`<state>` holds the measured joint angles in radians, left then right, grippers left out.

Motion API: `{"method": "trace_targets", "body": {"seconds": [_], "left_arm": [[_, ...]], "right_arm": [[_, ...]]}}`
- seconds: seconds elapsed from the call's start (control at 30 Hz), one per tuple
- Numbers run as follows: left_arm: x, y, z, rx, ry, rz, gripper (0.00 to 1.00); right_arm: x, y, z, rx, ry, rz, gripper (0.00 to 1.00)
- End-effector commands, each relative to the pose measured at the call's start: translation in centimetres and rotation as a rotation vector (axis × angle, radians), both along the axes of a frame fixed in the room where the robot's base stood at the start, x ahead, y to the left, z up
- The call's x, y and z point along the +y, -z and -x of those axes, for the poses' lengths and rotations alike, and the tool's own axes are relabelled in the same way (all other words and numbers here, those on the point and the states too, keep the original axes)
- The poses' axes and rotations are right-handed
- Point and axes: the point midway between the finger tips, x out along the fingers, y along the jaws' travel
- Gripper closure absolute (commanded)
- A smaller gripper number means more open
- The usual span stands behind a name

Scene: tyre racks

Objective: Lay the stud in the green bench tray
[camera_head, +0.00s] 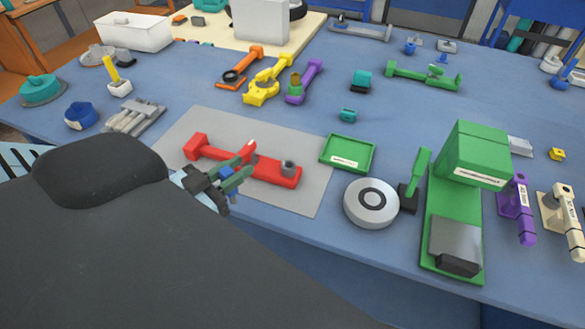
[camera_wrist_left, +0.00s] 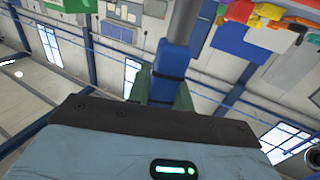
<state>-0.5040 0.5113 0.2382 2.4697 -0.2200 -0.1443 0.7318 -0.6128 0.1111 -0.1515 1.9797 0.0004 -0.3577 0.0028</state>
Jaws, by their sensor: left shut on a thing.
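The stud, with a blue body and a grey shaft, is in my left gripper; in the left wrist view it (camera_wrist_left: 172,58) stands up between the green fingers (camera_wrist_left: 163,88). In the head view my left gripper (camera_head: 240,171) is over the red fixture (camera_head: 270,168) on the grey mat, and only small blue parts of the stud (camera_head: 227,172) show. The green bench tray (camera_head: 350,147) lies flat to the right of the gripper, apart from it. It looks empty, with a white label on its near side. My right gripper is not in view.
A round grey disc (camera_head: 371,203) and a tall green machine (camera_head: 455,210) stand near the tray on its right. The grey mat (camera_head: 305,200) lies left of the tray. Small teal parts (camera_head: 347,115) lie behind it. My dark arm hides the lower left.

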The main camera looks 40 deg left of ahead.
Motion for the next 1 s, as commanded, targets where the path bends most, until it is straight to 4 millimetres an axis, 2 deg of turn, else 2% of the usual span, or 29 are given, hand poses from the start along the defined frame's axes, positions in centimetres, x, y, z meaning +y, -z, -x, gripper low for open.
{"method": "trace_targets", "body": {"seconds": [0.3, 0.67, 0.77, 1.0], "left_arm": [[0.7, -2.3, 0.4, -0.011, 0.106, 0.013, 1.0], [0.7, -2.4, 0.3, -0.013, 0.109, 0.015, 1.0], [0.6, -2.2, -0.4, -0.013, 0.11, 0.014, 1.0], [-0.2, -1.6, -3.5, -0.011, 0.111, 0.012, 1.0]], "right_arm": [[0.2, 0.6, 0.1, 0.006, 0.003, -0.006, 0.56], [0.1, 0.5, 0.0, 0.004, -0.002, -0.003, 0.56], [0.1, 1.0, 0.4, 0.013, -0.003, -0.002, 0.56], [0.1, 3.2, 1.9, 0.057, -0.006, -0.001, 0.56]]}}
